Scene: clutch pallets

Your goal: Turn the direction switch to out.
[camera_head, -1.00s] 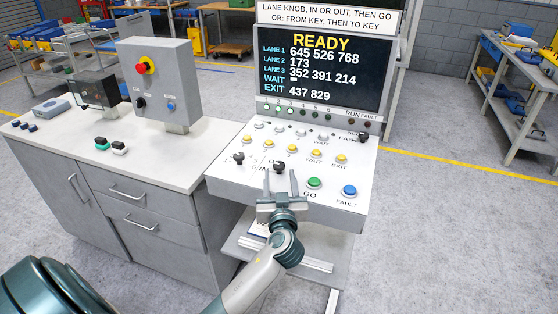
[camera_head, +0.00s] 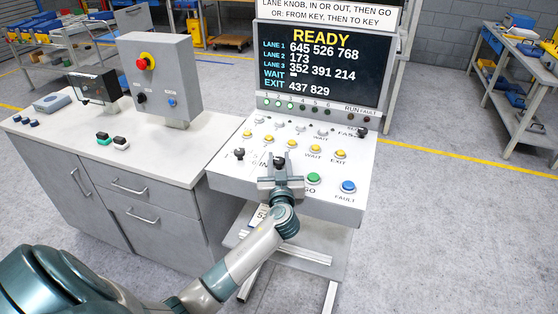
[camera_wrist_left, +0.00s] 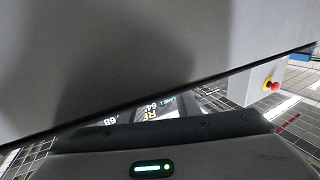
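The direction switch (camera_head: 280,162) is a small black knob on the sloped white control panel (camera_head: 225,181), just right of the printed IN. Its OUT marking is hidden or too small to read. My left gripper (camera_head: 280,163) is over the panel's front part, its two fingers apart on either side of the knob. Whether they touch it cannot be told. In the left wrist view a grey surface fills the top and the knob is not seen. My right gripper is not in view.
The green GO button (camera_head: 313,179) and blue FAULT button (camera_head: 348,187) sit just right of the gripper. Another black knob (camera_head: 239,153) is to its left. Yellow buttons (camera_head: 291,143) lie behind. The screen (camera_head: 318,65) reads READY. A grey cabinet (camera_head: 150,190) stands left.

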